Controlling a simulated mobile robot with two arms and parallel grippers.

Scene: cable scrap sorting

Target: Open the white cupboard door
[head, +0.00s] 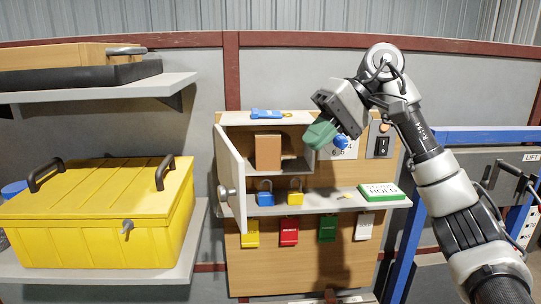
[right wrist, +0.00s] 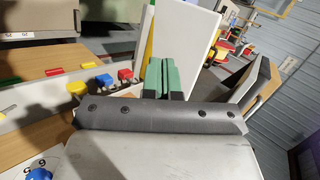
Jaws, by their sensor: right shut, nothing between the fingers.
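The white cupboard door (head: 232,175) stands open on the left side of the cupboard, swung out toward me, with a round grey knob (head: 226,193) on its face. The inside of the cupboard shows, with a brown box (head: 268,151) on its inner shelf. My right gripper (head: 311,141) is at the right of the opening, apart from the door. Its green fingers are shut with nothing between them. In the right wrist view the shut fingers (right wrist: 165,77) point toward a white panel (right wrist: 188,45) that looks like the door. My left gripper is out of view.
A blue and a yellow padlock (head: 295,192) stand on the shelf ledge (head: 330,203) below, beside a green-and-white sign block (head: 381,192). Several coloured tags hang underneath. A yellow chest (head: 90,225) sits at left. A blue frame (head: 398,240) stands at right.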

